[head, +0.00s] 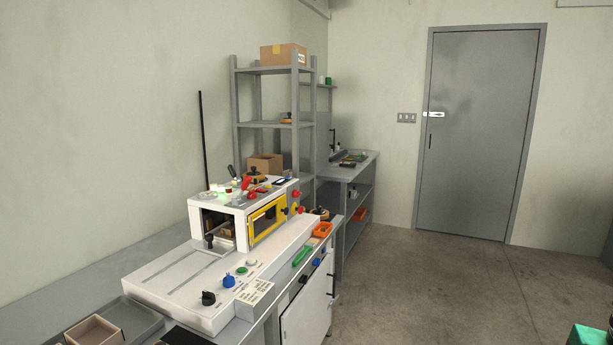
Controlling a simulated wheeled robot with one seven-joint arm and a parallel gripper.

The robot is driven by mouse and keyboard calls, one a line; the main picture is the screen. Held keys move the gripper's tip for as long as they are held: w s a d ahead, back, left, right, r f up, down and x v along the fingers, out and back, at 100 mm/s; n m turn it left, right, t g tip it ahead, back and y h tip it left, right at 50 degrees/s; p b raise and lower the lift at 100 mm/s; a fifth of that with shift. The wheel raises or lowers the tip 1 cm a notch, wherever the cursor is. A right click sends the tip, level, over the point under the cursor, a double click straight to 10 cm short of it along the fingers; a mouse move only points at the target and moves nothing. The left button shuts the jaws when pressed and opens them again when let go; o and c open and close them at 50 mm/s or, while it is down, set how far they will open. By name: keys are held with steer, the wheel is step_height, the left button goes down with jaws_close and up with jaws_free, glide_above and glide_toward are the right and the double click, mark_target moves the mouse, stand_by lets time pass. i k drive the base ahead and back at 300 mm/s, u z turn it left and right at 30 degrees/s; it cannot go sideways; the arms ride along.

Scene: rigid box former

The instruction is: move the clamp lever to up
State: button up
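The white box former (186,289) stands on a bench left of the middle in the head view. A dark black-knobbed part (210,240) shows at the open front of its hood. A small black lever-like part (231,171) stands on top of the hood among coloured items. I cannot tell which of these is the clamp lever, or its position. A black knob (208,298), a blue knob (228,281) and a green button (241,268) sit on the front deck. My gripper is not in view.
A yellow-framed window (267,219) is on the hood's right side. A grey tray (139,318) holds an open cardboard box (94,332) at the lower left. Grey shelves (275,124) and a side bench (350,168) stand behind.

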mark_target(247, 179)
steer(key=z, duration=0.1)
steer(key=i, duration=1)
steer(key=u, duration=0.8)
steer(key=i, duration=0.5)
steer(key=u, duration=0.3)
